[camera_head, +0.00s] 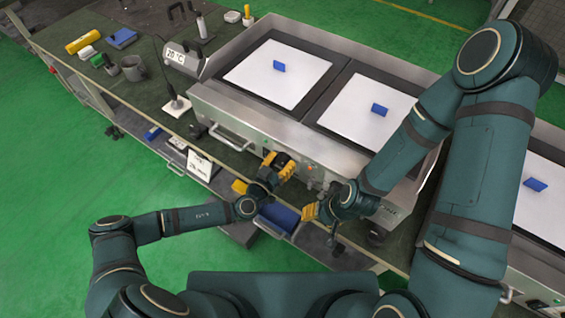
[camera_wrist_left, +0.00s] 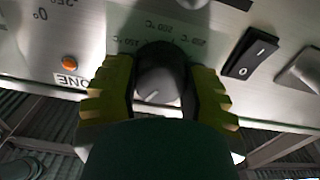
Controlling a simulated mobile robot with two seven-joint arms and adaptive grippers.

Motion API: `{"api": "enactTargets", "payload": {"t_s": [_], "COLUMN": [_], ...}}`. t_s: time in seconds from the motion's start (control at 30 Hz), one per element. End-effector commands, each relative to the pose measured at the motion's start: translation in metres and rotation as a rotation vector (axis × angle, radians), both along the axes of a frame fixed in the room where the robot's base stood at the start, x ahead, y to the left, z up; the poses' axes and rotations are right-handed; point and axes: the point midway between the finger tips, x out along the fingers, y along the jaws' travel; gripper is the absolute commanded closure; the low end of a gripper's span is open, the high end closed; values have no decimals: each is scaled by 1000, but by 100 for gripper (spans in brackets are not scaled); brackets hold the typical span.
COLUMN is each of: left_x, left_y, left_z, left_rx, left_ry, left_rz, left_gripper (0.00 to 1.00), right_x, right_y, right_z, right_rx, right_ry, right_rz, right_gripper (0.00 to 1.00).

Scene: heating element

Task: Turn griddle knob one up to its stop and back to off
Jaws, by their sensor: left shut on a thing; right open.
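The griddle (camera_head: 232,97) is a steel unit with white plates set in its dark top. My left gripper (camera_head: 283,166) is at its front panel, left of my right gripper. In the left wrist view my left gripper (camera_wrist_left: 160,98) has its yellow fingers on either side of a dark, round knob (camera_wrist_left: 158,84), shut on it. A pale line shows on the knob's face. Temperature marks are printed upside down around it, partly hidden by the fingers. In the head view the left gripper hides this knob. My right gripper (camera_head: 317,211) is open and empty, below and right of the left one.
A black rocker switch (camera_wrist_left: 249,53) and an orange lamp (camera_wrist_left: 69,62) flank the knob. A blue bin (camera_head: 279,215) lies below the panel.

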Motion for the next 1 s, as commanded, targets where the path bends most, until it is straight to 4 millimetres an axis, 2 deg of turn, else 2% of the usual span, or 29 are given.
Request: {"api": "enactTargets", "payload": {"t_s": [0.5, 1.0], "left_x": [2, 2], "left_y": [0, 1], "left_z": [2, 3], "left_rx": [-328, -417], "left_ry": [212, 271], "left_rz": [0, 1], "left_gripper": [90, 89], "right_x": [1, 2], "right_y": [0, 0], "right_z": [-16, -19], "right_rx": [-1, -1], "right_ry": [-3, -5], "right_rz": [1, 0], "right_gripper": [53, 53]}}
